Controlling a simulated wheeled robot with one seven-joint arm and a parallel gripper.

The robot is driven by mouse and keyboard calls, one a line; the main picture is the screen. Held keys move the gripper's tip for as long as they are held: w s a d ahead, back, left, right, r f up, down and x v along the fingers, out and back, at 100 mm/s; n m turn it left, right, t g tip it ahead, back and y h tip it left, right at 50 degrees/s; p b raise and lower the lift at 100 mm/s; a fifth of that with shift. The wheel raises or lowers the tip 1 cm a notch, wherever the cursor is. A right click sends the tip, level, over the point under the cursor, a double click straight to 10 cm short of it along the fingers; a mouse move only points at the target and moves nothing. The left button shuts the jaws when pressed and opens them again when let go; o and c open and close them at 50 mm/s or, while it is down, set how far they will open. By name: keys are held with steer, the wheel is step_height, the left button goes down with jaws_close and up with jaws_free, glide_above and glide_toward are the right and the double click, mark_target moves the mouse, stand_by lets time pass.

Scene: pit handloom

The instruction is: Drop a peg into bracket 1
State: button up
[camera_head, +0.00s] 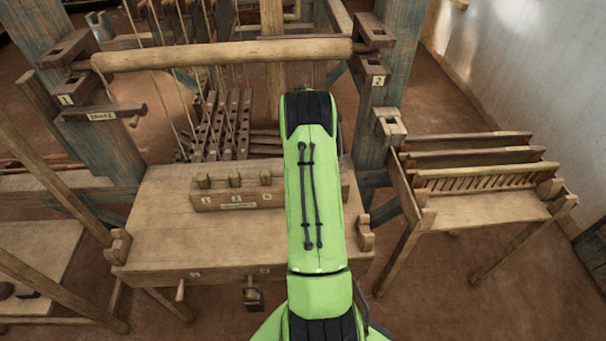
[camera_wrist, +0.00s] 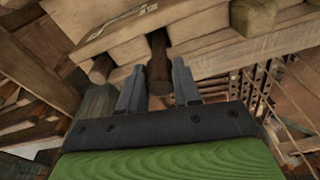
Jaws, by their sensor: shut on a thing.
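My gripper (camera_wrist: 158,85) is shut on a dark brown peg (camera_wrist: 158,58), which stands between the two grey fingers in the wrist view. The peg's far end meets a pale wooden block, and I cannot tell whether it is inside it. In the head view my green arm hides the gripper and the peg. A dark wooden bracket labelled 1 (camera_head: 83,88) is on the left post, under the left end of the round beam. A bracket labelled 2 (camera_head: 375,68) is on the right post. A wooden rack (camera_head: 238,199) with upright pegs and number labels stands on the bench.
The round beam (camera_head: 225,54) spans the posts above hanging cords and slotted treadle bars (camera_head: 223,125). The bench top (camera_head: 165,230) is bare in front of the rack. A side stand (camera_head: 480,208) with slats is at the right. Slanted poles cross the left side.

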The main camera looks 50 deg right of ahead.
steer(key=shift+f+b, duration=0.45)
steer(key=shift+f, duration=2.45)
steer(key=o, duration=1)
steer(key=shift+o, duration=0.2)
step_height(320, 180, up, 16)
steer(key=a+p, duration=0.1)
steer(key=p, duration=0.1)
steer(key=shift+s+a, duration=0.3)
steer(key=shift+s, duration=0.1)
